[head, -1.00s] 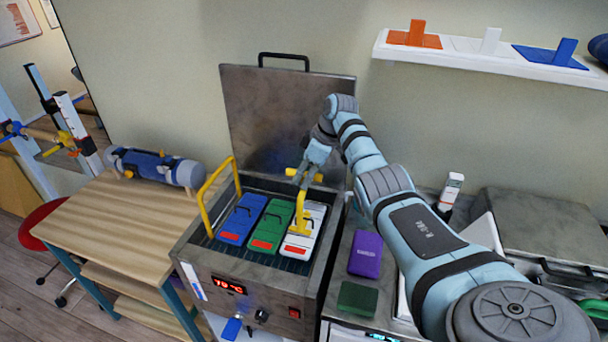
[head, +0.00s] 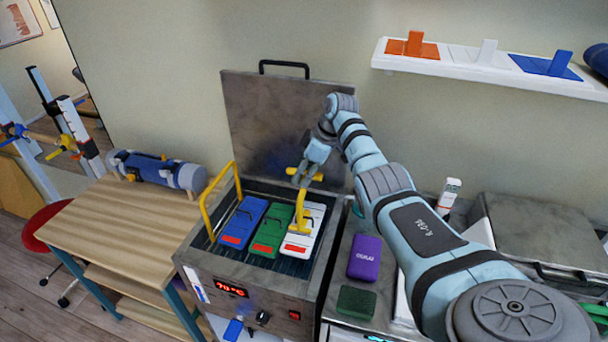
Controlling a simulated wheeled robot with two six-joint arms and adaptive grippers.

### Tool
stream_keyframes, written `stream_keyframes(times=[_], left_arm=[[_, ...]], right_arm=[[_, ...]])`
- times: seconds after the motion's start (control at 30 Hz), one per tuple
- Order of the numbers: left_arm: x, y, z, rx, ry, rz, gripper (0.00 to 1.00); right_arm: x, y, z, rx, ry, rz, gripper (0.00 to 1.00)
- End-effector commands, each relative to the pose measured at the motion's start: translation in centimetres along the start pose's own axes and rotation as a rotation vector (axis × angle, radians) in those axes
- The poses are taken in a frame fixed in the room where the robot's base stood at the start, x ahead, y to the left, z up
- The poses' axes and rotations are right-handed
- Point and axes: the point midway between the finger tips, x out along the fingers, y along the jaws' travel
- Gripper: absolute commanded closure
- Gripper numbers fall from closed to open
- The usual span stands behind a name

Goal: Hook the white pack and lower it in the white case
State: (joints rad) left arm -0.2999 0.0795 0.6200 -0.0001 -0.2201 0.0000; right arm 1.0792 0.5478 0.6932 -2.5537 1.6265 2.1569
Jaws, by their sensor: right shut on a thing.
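The white pack (head: 315,222) stands in the open metal heating tank (head: 283,288), at the right end of a row beside a green pack (head: 272,229) and a blue pack (head: 243,222). My right gripper (head: 307,174) is shut on the T-shaped handle of a yellow hook tool (head: 302,203). The tool hangs down with its lower end over the white pack; I cannot tell whether it is caught in the pack's loop. The pack is still low in the tank. I cannot make out the white case for certain; my arm covers part of the right side. My left gripper is out of view.
The tank's raised lid (head: 265,115) stands behind the gripper. A yellow bar handle (head: 208,205) rises at the tank's left. A purple pack (head: 364,257) and a dark green block (head: 356,300) lie right of it. A wooden table (head: 120,215) is at left.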

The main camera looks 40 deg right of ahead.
Motion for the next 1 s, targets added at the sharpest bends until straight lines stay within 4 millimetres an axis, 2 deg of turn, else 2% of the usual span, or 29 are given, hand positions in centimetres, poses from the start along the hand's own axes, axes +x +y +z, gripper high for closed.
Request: stream_keyframes(times=[0.03, 0.53, 0.87, 1.0], left_arm=[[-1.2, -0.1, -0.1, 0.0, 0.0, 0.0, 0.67], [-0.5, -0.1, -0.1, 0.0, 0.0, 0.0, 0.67], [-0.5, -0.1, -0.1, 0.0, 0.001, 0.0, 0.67], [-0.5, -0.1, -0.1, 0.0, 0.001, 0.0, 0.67]], right_arm=[[-1.1, 0.0, -0.5, -0.001, 0.002, 0.001, 1.0], [-5.3, 0.0, -2.2, -0.001, 0.003, 0.003, 1.0], [-5.8, 0.0, -2.3, 0.0, 0.002, 0.001, 1.0], [-6.0, -0.1, -1.5, 0.003, 0.002, 0.003, 1.0]])
